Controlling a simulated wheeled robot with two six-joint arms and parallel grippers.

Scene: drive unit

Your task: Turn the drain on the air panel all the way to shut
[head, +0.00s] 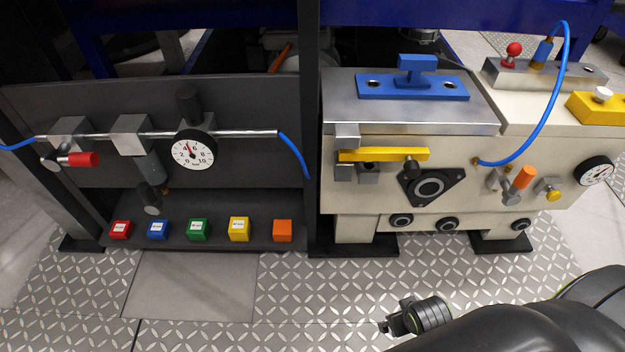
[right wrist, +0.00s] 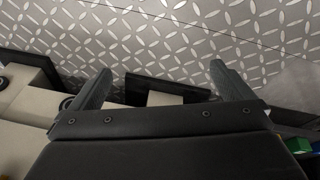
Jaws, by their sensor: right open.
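The dark grey air panel (head: 250,165) stands at the left in the head view. It carries a silver pipe, a round gauge (head: 193,150) and a red-handled valve (head: 82,159). A grey bowl (head: 150,165) hangs under a metal block. My right gripper (head: 390,327) is low over the floor at the bottom centre-right, well away from the panel. In the right wrist view its fingers (right wrist: 158,82) are apart and empty. My left gripper is out of view.
Several coloured blocks, including a green one (head: 198,229), line the panel's bottom ledge. A dark post (head: 310,130) separates the panel from the cream drive unit (head: 500,140), which has a yellow lever (head: 383,154) and blue hose. The tread-plate floor (head: 290,290) in front is clear.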

